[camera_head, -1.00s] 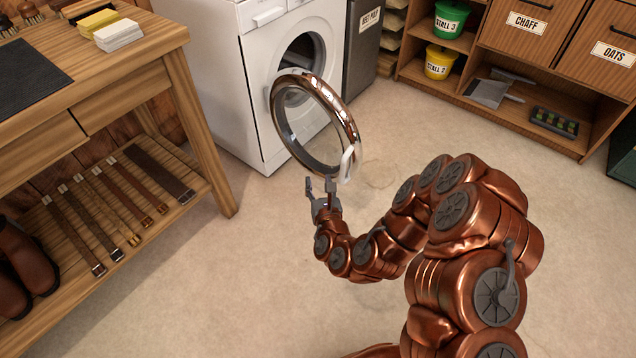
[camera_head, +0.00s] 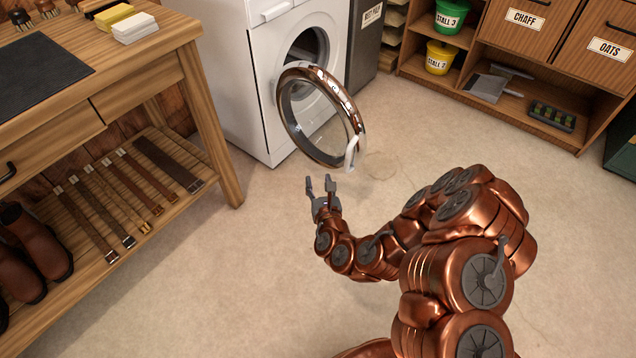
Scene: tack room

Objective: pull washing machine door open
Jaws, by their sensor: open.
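The white washing machine (camera_head: 262,95) stands at the upper middle with its round drum opening (camera_head: 309,48) exposed. Its door (camera_head: 291,118), a shiny chrome-rimmed ring with a glass middle, is swung open and stands out from the machine's front. A white handle (camera_head: 351,152) sits on the door's lower right rim. My gripper (camera_head: 319,184) is below and a little left of the handle, with its two grey fingers spread, pointing up toward the door. The fingers look empty and apart from the handle.
A wooden bench (camera_head: 213,110) with a lower shelf of straps stands at left. A dark bin (camera_head: 368,45) stands beside the machine. A wooden cabinet (camera_head: 450,88) with buckets and a dustpan is at upper right. The floor (camera_head: 250,270) between them is clear.

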